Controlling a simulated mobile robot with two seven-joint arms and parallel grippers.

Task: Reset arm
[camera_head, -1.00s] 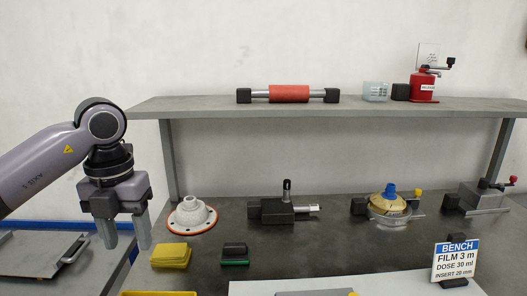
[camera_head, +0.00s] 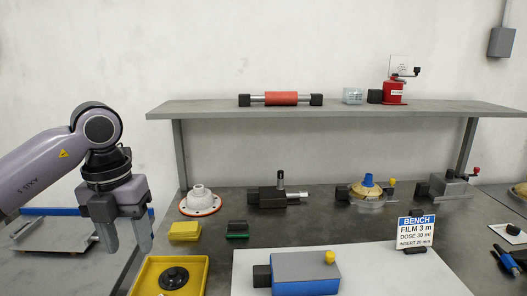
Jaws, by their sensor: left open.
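My left arm comes in from the left in the head view. Its gripper (camera_head: 124,236) points down with two grey fingers apart and nothing between them. It hangs in front of the gap between the left side table and the bench, left of the yellow block and above the yellow tray's left side. My right gripper is not in view.
The dark bench (camera_head: 330,225) holds a white flanged part (camera_head: 200,200), a yellow block (camera_head: 185,231), a yellow tray (camera_head: 205,272) with a black disc, a blue-grey box (camera_head: 305,272) on a white sheet, and a bench sign (camera_head: 416,231). A shelf (camera_head: 340,110) spans above.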

